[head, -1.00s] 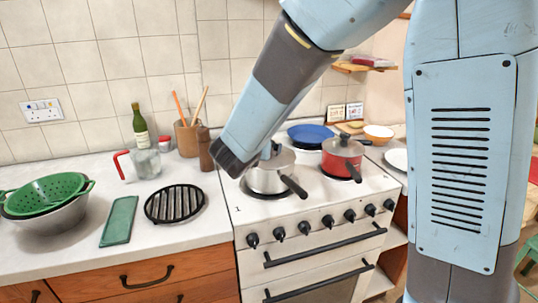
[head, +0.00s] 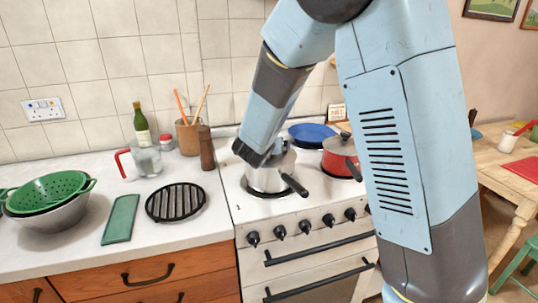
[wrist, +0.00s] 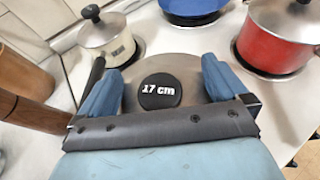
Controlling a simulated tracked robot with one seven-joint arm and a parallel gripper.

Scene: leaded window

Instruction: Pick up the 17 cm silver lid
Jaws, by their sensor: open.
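The silver lid (wrist: 178,64) lies below my gripper in the wrist view, its round black knob marked "17 cm". In the head view, the lid (head: 284,159) sits on the silver pot (head: 268,180) on the stove, largely hidden behind my gripper. My gripper (wrist: 162,78) is open, with one blue finger on each side of the knob in the wrist view. I cannot tell whether either finger touches it. My gripper also shows in the head view (head: 254,157), over the pot, its fingertips not clearly visible.
A red pot (head: 338,160) stands right of the silver pot, with a blue pan (head: 311,134) behind. A cream lidded pot (wrist: 107,42) is close by in the wrist view. A brown pepper mill (head: 207,150) stands at the left. A black trivet (head: 175,203) lies on the counter.

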